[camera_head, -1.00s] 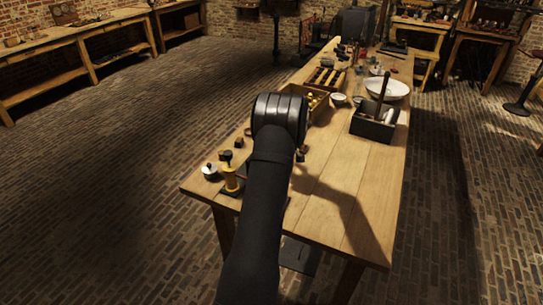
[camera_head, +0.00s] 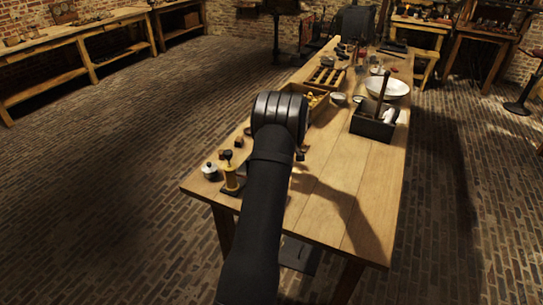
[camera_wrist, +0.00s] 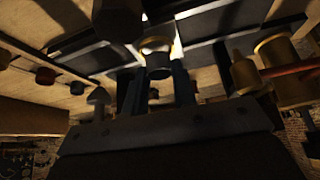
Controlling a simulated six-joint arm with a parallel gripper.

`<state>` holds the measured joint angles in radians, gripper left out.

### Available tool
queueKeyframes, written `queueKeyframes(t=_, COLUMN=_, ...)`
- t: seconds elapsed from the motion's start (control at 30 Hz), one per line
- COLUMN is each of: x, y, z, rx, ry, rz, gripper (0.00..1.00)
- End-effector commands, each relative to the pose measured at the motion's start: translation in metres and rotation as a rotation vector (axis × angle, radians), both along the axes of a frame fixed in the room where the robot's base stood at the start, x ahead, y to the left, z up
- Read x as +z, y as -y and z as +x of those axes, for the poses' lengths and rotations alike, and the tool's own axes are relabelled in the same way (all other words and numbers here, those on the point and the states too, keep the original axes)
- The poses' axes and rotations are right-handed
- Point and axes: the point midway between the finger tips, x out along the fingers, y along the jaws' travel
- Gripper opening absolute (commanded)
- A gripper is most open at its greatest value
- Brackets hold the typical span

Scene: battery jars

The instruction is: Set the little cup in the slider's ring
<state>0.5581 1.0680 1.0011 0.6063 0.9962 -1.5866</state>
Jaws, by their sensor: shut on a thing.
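In the wrist view my gripper (camera_wrist: 158,88) is shut on a small dark cylindrical piece (camera_wrist: 158,69), which looks like the little cup. A pale, brassy round shape (camera_wrist: 155,43) shows just beyond it, against a bright patch. I cannot tell whether this is the slider's ring or whether the cup touches it. Brass cylinders (camera_wrist: 280,52) and a reddish rod (camera_wrist: 292,69) stand to the right. In the head view my arm hides the gripper and whatever it holds. A brass post on a dark base (camera_head: 230,180) stands left of my arm.
The wooden table (camera_head: 340,200) is clear at front right. A white-topped jar (camera_head: 210,171) and small dark blocks (camera_head: 227,155) sit at left. A dark box with a handle (camera_head: 373,126), a white bowl (camera_head: 388,88) and a wooden tray (camera_head: 318,108) stand farther back.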

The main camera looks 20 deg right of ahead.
Motion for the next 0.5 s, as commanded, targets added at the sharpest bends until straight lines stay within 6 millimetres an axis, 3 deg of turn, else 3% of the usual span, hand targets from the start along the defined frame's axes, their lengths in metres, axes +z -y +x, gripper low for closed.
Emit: queueKeyframes(t=0.5, x=0.015, y=0.0, z=0.0, rx=0.0, ry=0.0, rz=0.0, gripper=0.04)
